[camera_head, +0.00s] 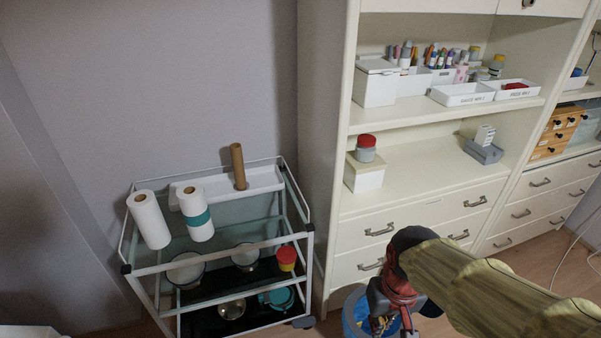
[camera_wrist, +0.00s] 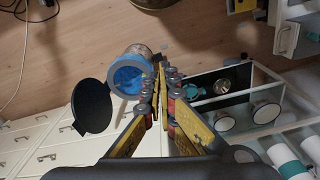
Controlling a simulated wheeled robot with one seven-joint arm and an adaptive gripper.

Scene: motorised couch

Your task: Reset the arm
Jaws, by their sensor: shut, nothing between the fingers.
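My gripper (camera_wrist: 161,82) shows in the wrist view with its yellow fingers closed together and nothing between them. In the head view my arm reaches in from the lower right, and my gripper (camera_head: 384,325) hangs at its end near the bottom edge, partly cut off. A blue-lined bin (camera_head: 357,308) stands on the floor behind it. In the wrist view the bin (camera_wrist: 131,76) lies beyond the fingertips, a little to the left, with a dark round lid (camera_wrist: 92,105) beside it. I cannot tell the gap between gripper and bin.
A white trolley (camera_head: 222,250) with paper rolls and bowls stands left of my arm. A cream cabinet (camera_head: 420,195) with drawers and open shelves stands behind it. Wooden floor (camera_wrist: 110,35) is open beyond the bin in the wrist view. A cable (camera_wrist: 20,50) lies there.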

